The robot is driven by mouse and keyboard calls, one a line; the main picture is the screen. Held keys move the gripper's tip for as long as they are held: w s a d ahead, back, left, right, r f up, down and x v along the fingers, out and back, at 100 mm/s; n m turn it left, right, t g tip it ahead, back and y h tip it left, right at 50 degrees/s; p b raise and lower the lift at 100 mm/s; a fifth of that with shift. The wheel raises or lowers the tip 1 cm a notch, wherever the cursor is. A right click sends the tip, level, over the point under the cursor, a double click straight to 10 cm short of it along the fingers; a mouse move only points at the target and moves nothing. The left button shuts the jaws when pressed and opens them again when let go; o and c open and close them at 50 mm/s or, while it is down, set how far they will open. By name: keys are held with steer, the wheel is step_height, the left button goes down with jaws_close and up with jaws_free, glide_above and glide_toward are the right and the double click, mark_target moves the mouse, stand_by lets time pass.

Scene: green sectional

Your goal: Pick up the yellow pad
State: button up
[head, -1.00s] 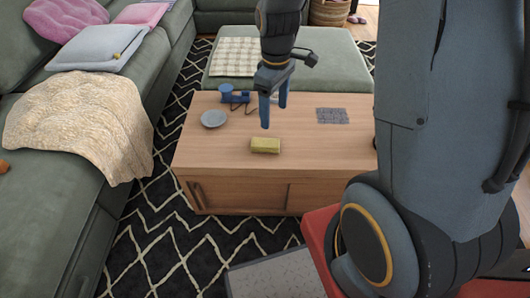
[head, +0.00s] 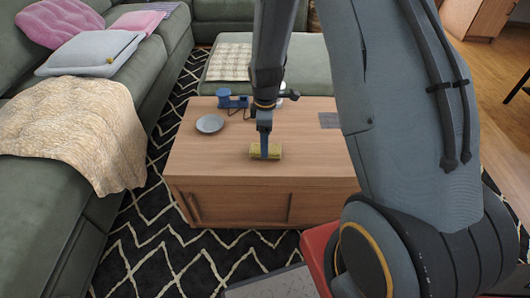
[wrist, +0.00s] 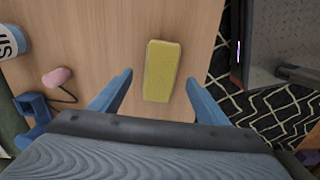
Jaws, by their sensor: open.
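The yellow pad (head: 275,152) lies flat on the wooden coffee table (head: 220,175), near its front edge in the head view. My gripper (head: 264,155) is above it and partly covers it there. In the wrist view the pad (wrist: 161,70) lies ahead of the open gripper (wrist: 158,82), between the lines of its two blue fingers. The fingers look apart from the pad, with nothing held. The exact height of the fingertips over the table cannot be told.
A grey-blue plate (head: 209,124) and a blue object (head: 230,99) with a cord stand on the table's left. A grey patterned mat (head: 329,120) lies at the right, partly behind my arm. A green sofa (head: 60,245) flanks the table's left.

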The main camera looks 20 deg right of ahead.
step_height(320, 180, down, 3)
steer(key=shift+r, duration=0.2)
steer(key=shift+c, duration=0.5)
steer(key=c, duration=1)
steer(key=shift+r, duration=0.1)
step_height(320, 180, up, 10)
steer(key=shift+f+p, duration=0.1)
steer(key=shift+p, duration=0.6)
